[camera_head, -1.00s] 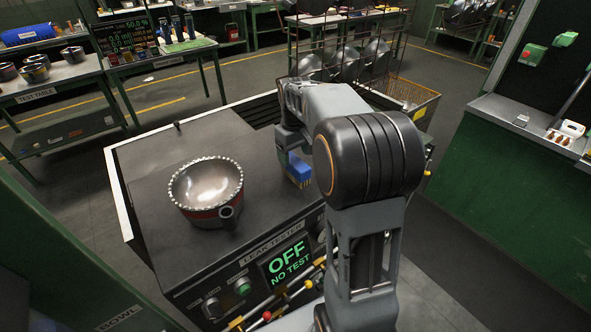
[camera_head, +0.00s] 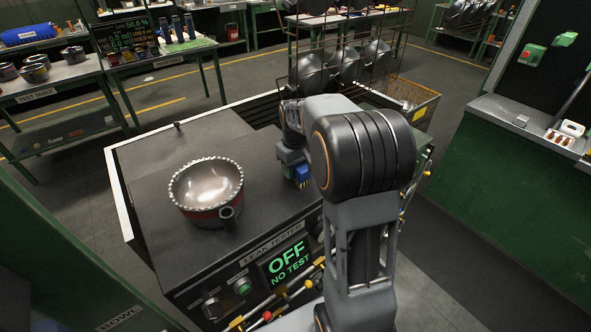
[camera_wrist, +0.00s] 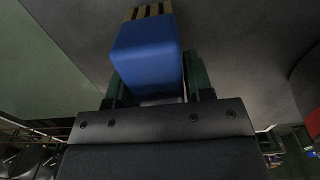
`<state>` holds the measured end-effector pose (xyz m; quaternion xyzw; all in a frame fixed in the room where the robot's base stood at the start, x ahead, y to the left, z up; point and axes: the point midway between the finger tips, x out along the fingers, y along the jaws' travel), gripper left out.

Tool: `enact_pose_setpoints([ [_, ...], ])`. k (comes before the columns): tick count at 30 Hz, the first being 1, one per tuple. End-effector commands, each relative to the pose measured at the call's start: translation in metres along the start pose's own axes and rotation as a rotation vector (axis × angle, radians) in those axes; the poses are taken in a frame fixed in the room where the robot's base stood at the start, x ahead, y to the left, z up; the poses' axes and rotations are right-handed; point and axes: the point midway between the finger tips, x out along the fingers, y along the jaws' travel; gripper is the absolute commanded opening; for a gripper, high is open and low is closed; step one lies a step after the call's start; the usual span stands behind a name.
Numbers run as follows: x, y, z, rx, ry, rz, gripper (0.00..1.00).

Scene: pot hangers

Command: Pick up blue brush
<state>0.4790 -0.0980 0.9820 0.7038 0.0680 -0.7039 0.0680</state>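The blue brush (camera_head: 302,173) is at the right part of the dark leak tester top, partly hidden by my arm in the head view. In the wrist view the brush (camera_wrist: 147,55) shows its blue block close up, with pale and dark bristles at the far end. My gripper (camera_head: 291,157) is down at the brush. In the wrist view its two dark green fingers (camera_wrist: 160,80) lie on either side of the block, very close to it. Whether they press on it is not clear.
A metal bowl (camera_head: 207,188) with a toothed rim and dark handle stands left of the brush on the leak tester (camera_head: 262,155). A wire rack with pans (camera_head: 345,68) and a wire basket (camera_head: 405,97) stand behind. A green counter (camera_head: 530,180) is at right.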

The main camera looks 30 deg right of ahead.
Motion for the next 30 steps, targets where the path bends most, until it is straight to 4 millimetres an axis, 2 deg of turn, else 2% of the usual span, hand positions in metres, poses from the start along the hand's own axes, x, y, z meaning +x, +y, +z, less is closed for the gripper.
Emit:
enact_pose_setpoints([
  [1,0.000,0.000,0.000,0.000,0.000,0.000,0.43],
  [9,0.000,0.000,0.000,0.000,0.000,0.000,0.17],
  [20,-0.006,0.000,-0.001,0.000,0.002,0.001,0.17],
  [26,-0.030,0.000,-0.001,0.000,0.005,0.002,0.17],
  [30,-0.053,-0.017,-0.009,-0.005,0.004,0.002,0.17],
])
